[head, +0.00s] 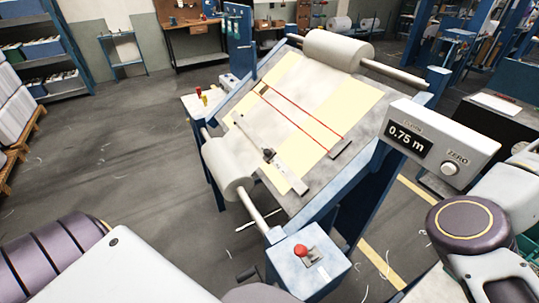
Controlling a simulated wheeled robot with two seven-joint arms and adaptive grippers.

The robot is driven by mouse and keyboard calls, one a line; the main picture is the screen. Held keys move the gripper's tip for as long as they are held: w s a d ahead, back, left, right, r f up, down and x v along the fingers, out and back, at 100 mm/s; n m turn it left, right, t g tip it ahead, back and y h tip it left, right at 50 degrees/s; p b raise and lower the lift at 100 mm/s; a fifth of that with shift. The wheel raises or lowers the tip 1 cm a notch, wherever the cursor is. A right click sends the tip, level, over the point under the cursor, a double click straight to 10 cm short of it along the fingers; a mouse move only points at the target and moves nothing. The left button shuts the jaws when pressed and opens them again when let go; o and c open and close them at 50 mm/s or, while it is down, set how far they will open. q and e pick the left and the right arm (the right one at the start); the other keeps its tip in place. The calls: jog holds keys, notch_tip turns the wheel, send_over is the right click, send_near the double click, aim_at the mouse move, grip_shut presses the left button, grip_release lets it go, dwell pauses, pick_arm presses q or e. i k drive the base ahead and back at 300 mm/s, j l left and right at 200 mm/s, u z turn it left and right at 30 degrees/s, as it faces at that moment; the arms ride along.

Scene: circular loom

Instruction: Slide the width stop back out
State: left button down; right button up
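The inspection table (372,117) is tilted, with pale cloth (310,92) and yellow strips across it. A grey bar (287,176) with a dark knob-like part (269,155) lies near the front roller. A small grey block (341,148) sits at the right end of two red lines (301,115), and a small dark block (263,88) sits at their other end. I cannot tell for sure which of these is the width stop. Only links of my arms show at the bottom left and right; both grippers are out of view.
A display box (440,143) reads 0.75 m, with a ZERO knob. A red button (300,251) tops a blue-white post at the front. Rollers (228,168) and (338,48) span the table's front and back. Open floor (120,140) lies left; shelves stand beyond.

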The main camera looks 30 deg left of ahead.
aim_at(268, 154)
jog(key=k+j, duration=1.2)
jog(key=j, duration=0.1)
